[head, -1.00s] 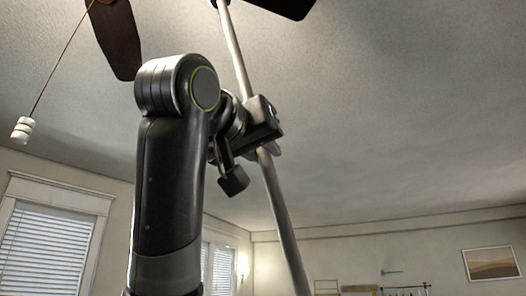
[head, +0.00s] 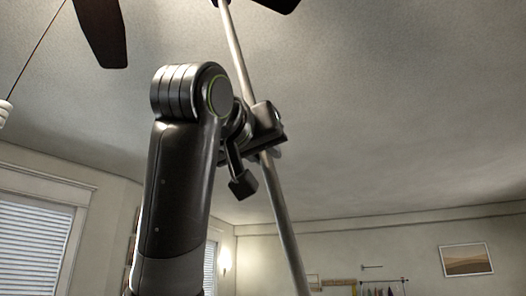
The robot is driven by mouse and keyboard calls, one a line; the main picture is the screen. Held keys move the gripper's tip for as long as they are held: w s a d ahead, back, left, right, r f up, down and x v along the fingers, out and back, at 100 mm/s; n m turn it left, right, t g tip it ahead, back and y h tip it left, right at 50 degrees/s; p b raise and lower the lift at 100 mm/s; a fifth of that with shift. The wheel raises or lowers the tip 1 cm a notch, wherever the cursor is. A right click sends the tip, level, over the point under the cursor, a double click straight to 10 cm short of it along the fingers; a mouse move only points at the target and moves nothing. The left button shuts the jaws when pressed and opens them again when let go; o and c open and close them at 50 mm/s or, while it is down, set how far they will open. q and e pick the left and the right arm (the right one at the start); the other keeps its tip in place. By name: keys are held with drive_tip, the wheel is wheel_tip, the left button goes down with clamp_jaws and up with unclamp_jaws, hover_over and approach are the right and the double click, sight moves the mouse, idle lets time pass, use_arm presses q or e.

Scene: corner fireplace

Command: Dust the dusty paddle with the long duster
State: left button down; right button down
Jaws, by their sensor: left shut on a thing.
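The long duster (head: 283,215) is a thin grey pole. It runs from the lower middle of the head view up to the top edge, leaning a little left. My left gripper (head: 262,150) is shut on its shaft near the middle of the view. The duster's head is out of the picture above. A dark fan paddle (head: 100,32) hangs at the upper left, and part of another dark paddle (head: 278,4) shows at the top edge, close to the pole's upper end. I cannot tell which paddle is dusty. My right gripper is not in view.
A pull cord with a white knob (head: 5,113) hangs at the left edge. A window with blinds (head: 32,245) is at the lower left, a lit wall lamp (head: 225,258) at the bottom, and a framed picture (head: 466,260) on the right wall. The ceiling space at right is clear.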

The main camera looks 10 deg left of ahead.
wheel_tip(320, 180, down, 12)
drive_tip(key=b, duration=1.1)
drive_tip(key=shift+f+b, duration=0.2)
drive_tip(key=shift+b, duration=0.1)
